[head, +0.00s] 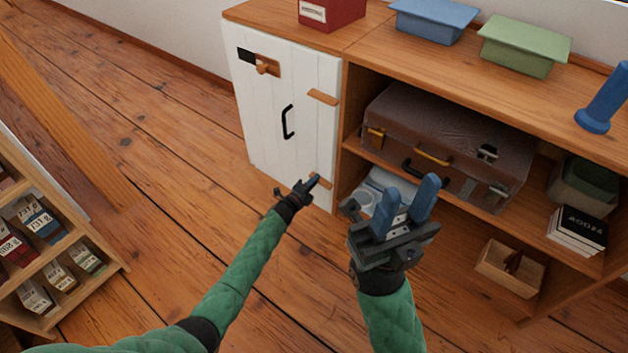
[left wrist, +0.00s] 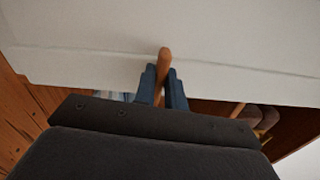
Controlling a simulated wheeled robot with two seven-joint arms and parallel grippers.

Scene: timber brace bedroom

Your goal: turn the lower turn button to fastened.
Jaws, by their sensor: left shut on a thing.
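The lower turn button (head: 325,183) is a small wooden bar near the bottom right corner of the white cabinet door (head: 265,125). My left gripper (head: 310,184) is at it and partly hides it in the head view. In the left wrist view the lower turn button (left wrist: 164,54) stands out from between the two blue fingertips (left wrist: 162,75), against the white door. The left gripper is shut on it. Its exact angle is hard to tell. My right gripper (head: 408,205) is open and empty, in front of the open shelves.
An upper turn button (head: 322,97) lies across the door's right edge. The door has a black handle (head: 287,122) and a wooden latch (head: 264,69). A brown suitcase (head: 450,140) and a wooden box (head: 510,268) are in the shelves. The floor (head: 130,150) left of the cabinet is clear.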

